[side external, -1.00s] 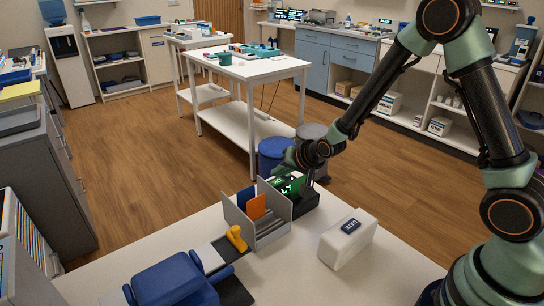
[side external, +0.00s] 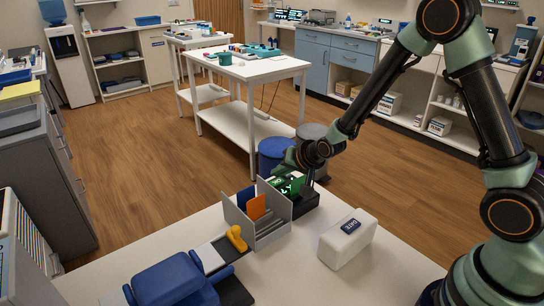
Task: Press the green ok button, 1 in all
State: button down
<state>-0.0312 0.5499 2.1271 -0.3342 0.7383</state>
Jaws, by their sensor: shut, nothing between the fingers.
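A small dark device with a lit green panel (side external: 291,183) stands on the white table, just behind a grey divider. White marks show on the panel, too small to read. I cannot pick out the green ok button with certainty. My gripper (side external: 285,168) is shut and empty, at the top of the green panel. Its fingertips overlap the device in the picture, so I cannot tell whether they touch it.
The grey divider (side external: 270,229) holds an orange card and a dark blue one. A yellow-handled object (side external: 237,239) and a blue machine (side external: 170,279) stand to the left. A white box labelled DATE (side external: 347,240) stands to the right.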

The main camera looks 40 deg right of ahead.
jog(key=shift+f, duration=0.15)
jog(key=shift+f, duration=0.25)
jog(key=shift+f, duration=0.4)
dwell(1.0)
jog(key=shift+r, duration=0.8)
jog(key=shift+r, duration=2.5)
